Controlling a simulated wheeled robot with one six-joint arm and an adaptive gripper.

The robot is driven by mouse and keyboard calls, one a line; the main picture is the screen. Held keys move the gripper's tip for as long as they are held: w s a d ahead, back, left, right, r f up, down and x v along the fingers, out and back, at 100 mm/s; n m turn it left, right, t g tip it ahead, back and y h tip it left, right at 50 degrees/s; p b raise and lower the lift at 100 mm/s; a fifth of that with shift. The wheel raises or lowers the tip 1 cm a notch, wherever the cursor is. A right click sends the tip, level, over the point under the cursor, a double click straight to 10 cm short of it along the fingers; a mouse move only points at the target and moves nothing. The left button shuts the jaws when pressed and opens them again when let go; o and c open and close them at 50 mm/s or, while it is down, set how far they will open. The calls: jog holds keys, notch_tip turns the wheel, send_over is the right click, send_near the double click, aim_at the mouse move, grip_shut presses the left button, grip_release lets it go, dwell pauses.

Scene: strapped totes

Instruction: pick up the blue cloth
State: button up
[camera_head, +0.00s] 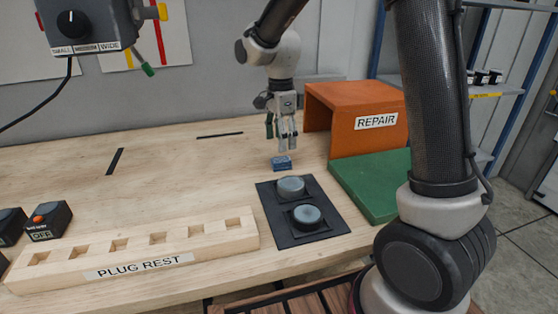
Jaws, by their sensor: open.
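A small blue folded cloth (282,163) lies on the wooden table, just behind the black pad with two round knobs. My gripper (287,142) points down above the cloth, with its fingertips close over it. The fingers are apart and nothing shows between them. From this view I cannot tell whether the fingertips touch the cloth.
An orange box marked REPAIR (335,115) stands right of my gripper, with a green mat (370,180) before it. The black pad (322,228) and wooden PLUG REST (150,255) are nearer. A grey control box (85,25) hangs upper left. The table's left middle is mostly clear.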

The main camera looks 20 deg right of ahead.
aim_at(281, 159)
jog(key=shift+m, duration=0.8)
jog(key=shift+f, duration=0.35)
jog(key=f, duration=0.7)
jog(key=shift+w+d, duration=0.2)
jog(key=shift+w, duration=0.05)
jog(key=c, duration=0.9)
